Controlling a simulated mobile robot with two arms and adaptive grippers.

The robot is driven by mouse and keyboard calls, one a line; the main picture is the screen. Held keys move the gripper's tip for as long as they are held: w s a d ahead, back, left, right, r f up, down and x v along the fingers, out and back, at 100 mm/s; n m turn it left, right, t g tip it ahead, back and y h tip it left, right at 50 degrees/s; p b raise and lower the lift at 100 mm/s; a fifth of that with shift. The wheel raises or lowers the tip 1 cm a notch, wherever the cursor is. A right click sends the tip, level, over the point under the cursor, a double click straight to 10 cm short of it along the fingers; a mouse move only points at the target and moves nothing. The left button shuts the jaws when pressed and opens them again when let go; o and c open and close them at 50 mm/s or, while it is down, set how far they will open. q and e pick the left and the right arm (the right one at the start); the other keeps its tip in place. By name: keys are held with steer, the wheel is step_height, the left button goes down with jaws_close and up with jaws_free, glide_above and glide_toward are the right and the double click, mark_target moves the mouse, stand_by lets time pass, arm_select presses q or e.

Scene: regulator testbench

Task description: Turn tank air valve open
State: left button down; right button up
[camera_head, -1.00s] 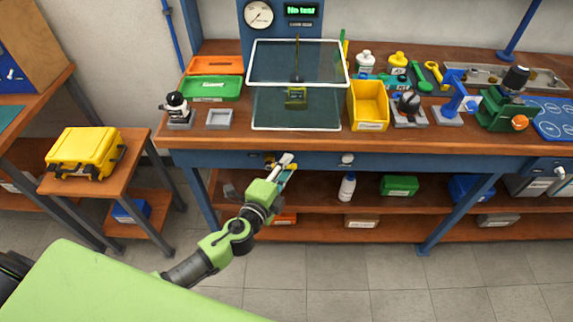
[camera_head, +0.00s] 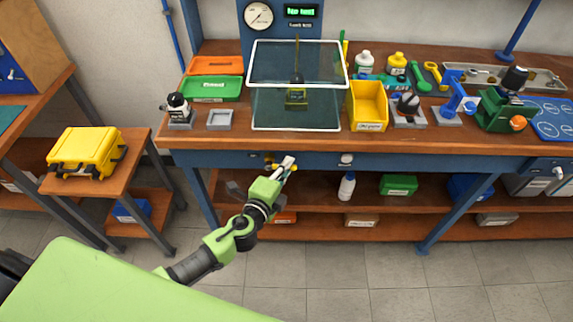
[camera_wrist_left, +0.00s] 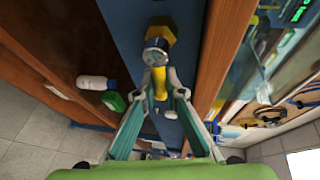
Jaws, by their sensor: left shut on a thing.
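The tank air valve is on the blue front face of the bench. In the left wrist view it has a grey metal body (camera_wrist_left: 155,52), a yellow hexagonal base (camera_wrist_left: 161,33) and a yellow handle (camera_wrist_left: 159,84). My left gripper (camera_wrist_left: 160,90) is shut on the yellow handle, one finger on each side. In the head view my left gripper (camera_head: 287,165) is at the bench front, below the glass-covered tank, and hides part of the valve (camera_head: 271,161). My right gripper is not in view.
A white knob (camera_head: 346,159) sits farther right on the bench front. Above are the glass enclosure (camera_head: 295,118), a yellow bin (camera_head: 368,106) and the gauge panel (camera_head: 258,15) with a lit green display (camera_head: 301,11). A lower shelf holds a white bottle (camera_head: 347,186).

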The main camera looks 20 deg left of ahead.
arm_select(q)
steer(key=m+p, duration=0.1)
steer(key=p, duration=0.1)
steer(key=f+m+g+y+p, duration=0.1)
steer(key=m+p, duration=0.1)
steer(key=p, duration=0.1)
steer(key=shift+a+f+g+y+p, duration=0.15)
steer(key=shift+a+g+y+p, duration=0.1)
steer(key=shift+g+y+p, duration=0.05)
steer(key=shift+s+a+f+m+g+y+p, duration=0.3)
steer(key=shift+a+f+m+y+p, duration=0.35)
steer(key=shift+m+y, duration=0.6)
steer(key=shift+s+a+f+m+g+y+p, duration=0.1)
steer(key=shift+a+f+m+g+y+p, duration=0.3)
steer(key=shift+a+m+y+p, duration=0.85)
steer(key=shift+s+a+f+m+g+y+p, duration=0.25)
steer(key=shift+f+m+y+p, duration=0.3)
steer(key=shift+m, duration=1.15)
steer(key=shift+a, duration=0.1)
steer(key=c, duration=2.1)
jaws_free()
steer(key=shift+f, duration=0.1)
